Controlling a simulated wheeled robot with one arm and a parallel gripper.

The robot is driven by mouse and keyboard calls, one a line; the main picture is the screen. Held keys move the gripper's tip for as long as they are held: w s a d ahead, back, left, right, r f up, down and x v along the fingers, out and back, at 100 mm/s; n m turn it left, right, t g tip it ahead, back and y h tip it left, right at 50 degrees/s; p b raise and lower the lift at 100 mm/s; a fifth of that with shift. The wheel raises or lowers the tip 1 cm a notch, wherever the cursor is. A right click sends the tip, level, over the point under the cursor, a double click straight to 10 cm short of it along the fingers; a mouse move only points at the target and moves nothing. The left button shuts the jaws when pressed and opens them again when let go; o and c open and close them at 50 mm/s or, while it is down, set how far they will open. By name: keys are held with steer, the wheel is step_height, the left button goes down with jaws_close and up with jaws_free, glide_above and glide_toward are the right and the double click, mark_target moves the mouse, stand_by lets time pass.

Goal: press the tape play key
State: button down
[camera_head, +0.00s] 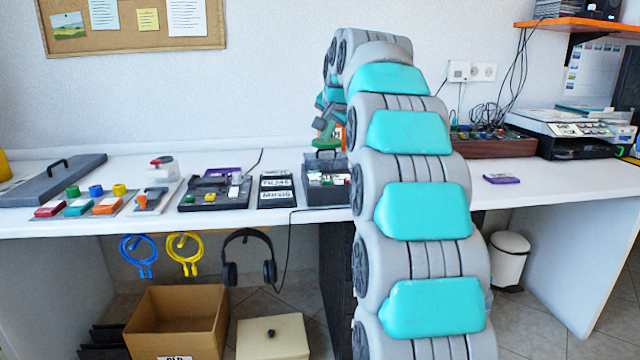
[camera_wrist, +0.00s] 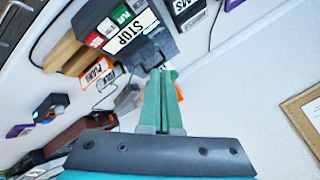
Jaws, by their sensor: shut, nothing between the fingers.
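The tape player (camera_head: 325,193) is a dark box near the front edge of the counter, just left of my arm. In the wrist view its dark body (camera_wrist: 165,44) shows a red key (camera_wrist: 96,40), a white label reading STOP (camera_wrist: 131,34) and a green key (camera_wrist: 122,15) whose lettering is hard to read but looks like PLAY. My gripper (camera_head: 327,147) has green fingers and is shut and empty. It is over the back part of the player, and in the wrist view its fingertips (camera_wrist: 162,71) are beside the player's back edge, away from the keys. I cannot tell whether they touch.
Left of the player are a label stand (camera_head: 276,190), a dark deck with keys (camera_head: 215,194) and coloured blocks on plates (camera_head: 106,206). A brown-cased unit (camera_head: 492,147) stands behind my arm to the right. The counter (camera_head: 560,180) is clear around a purple cassette (camera_head: 501,179).

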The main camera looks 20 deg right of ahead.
steer(key=shift+f, duration=0.1)
steer(key=b, duration=0.5)
glide_above(327, 182)
step_height(327, 182, down, 7)
steer(key=shift+f, duration=0.1)
steer(key=shift+f+b, duration=0.45)
steer(key=shift+f, duration=0.25)
stand_by(1.5)
steer(key=shift+f, duration=0.45)
steer(key=shift+f, duration=0.35)
stand_by(0.6)
steer(key=shift+r, duration=0.1)
steer(key=shift+r+p, duration=0.4)
steer(key=shift+r, duration=0.35)
